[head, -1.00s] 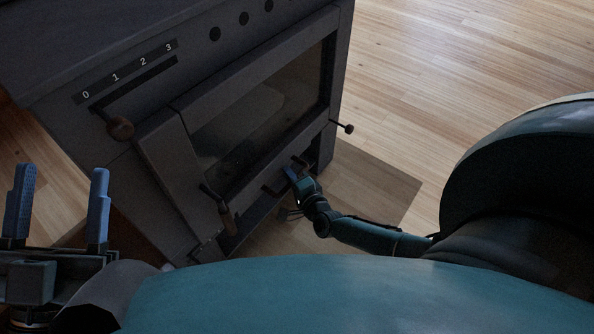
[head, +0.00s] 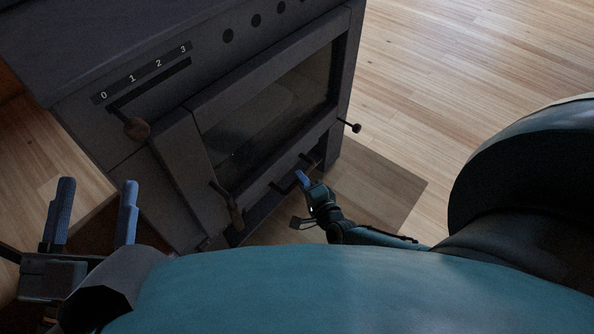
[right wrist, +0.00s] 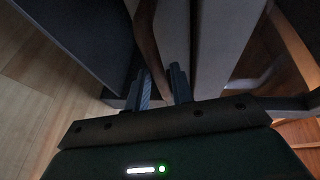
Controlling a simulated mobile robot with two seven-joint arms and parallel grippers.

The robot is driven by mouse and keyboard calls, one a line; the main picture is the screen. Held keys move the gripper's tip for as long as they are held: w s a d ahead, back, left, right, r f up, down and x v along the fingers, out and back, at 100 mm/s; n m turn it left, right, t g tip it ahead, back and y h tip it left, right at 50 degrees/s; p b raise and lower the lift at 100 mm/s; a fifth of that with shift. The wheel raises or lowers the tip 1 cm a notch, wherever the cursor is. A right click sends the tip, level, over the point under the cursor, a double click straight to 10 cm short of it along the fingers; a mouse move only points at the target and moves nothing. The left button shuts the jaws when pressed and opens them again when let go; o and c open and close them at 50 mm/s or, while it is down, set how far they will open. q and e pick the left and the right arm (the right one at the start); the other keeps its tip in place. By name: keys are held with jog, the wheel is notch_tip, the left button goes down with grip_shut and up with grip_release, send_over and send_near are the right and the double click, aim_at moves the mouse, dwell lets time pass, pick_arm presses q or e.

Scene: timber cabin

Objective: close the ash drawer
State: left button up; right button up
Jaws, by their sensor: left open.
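The dark grey stove stands left of centre in the head view. Its ash drawer (head: 262,207) is low under the glazed door (head: 268,105), partly in shadow; how far out it stands is hard to tell. The drawer's brown bar handle (head: 282,187) sticks out towards me. My right gripper (head: 302,179) is at this handle. In the right wrist view the brown handle (right wrist: 151,45) passes between the close-set fingers of my right gripper (right wrist: 161,80), which look shut on it. My left gripper (head: 93,205) is open and empty, left of the stove.
A lever with a round knob (head: 137,128) sticks out under the 0–3 scale. The door handle (head: 235,212) hangs near the drawer's left end. Another knob (head: 356,127) juts from the right side. Bare wood floor (head: 450,60) lies to the right.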

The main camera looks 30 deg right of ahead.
pick_arm(q)
jog(key=shift+s+d+f+n+g+y+p, duration=0.1)
jog(key=shift+s+f+n+g+y+p, duration=0.15)
jog(key=shift+f, duration=0.2)
jog(key=shift+s+d+f+n+g+y+p, duration=0.1)
jog(key=shift+f+n+g+y, duration=0.05)
jog(key=shift+f+n+y, duration=0.25)
pick_arm(e)
jog(key=shift+s+r, duration=0.15)
jog(key=shift+s, duration=0.7)
jog(key=shift+s+r, duration=0.1)
jog(key=shift+s, duration=0.7)
pick_arm(q)
jog(key=shift+r, duration=0.1)
pick_arm(e)
jog(key=shift+r, duration=0.1)
